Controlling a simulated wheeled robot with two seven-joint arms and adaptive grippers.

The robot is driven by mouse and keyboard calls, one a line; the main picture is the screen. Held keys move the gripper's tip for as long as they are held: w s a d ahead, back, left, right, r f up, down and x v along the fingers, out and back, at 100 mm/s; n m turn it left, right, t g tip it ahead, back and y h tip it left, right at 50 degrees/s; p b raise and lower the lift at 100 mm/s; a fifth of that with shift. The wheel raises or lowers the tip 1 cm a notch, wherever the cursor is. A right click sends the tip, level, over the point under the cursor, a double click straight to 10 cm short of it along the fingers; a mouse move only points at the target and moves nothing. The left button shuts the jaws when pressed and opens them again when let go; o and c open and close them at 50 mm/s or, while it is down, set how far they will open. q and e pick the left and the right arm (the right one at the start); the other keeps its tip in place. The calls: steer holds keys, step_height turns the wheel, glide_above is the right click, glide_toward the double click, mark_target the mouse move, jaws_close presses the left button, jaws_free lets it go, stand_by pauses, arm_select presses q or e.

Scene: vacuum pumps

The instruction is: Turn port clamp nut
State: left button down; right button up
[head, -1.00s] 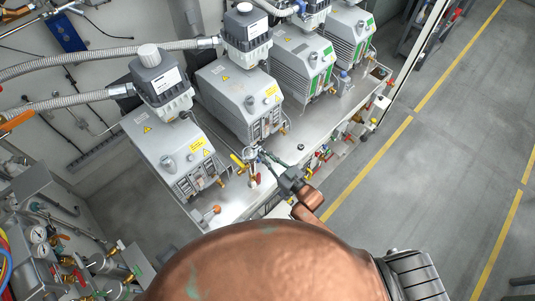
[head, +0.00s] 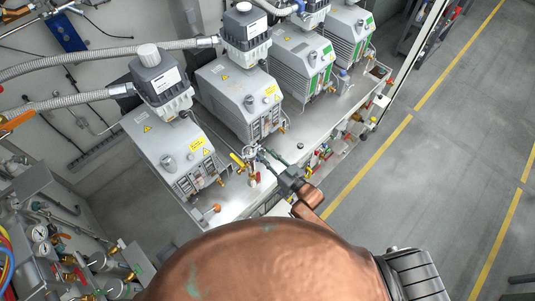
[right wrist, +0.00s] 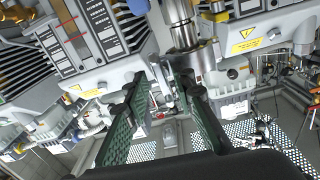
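My right gripper (head: 262,154) reaches over the front of the bench, beside a small port fitting (head: 250,152) between the two nearest pumps. In the right wrist view its two green-padded fingers (right wrist: 165,88) are apart, with small metal parts visible in the gap. A steel cylindrical port fitting (right wrist: 190,48) stands just beyond the fingertips. I cannot tell whether a finger touches it, or which part is the clamp nut. A yellow-handled valve (head: 238,161) sits left of the right gripper. My left gripper is not in view.
The nearest pump (head: 165,145) and a second pump (head: 235,95) flank the work spot, with more pumps behind. Red and green valves (head: 318,156) line the bench's front edge. Gauges and pipes (head: 85,262) fill the lower left. The floor (head: 430,190) at right is clear.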

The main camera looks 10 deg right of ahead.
steer(key=shift+a, duration=0.15)
steer(key=v, duration=0.8)
stand_by(0.5)
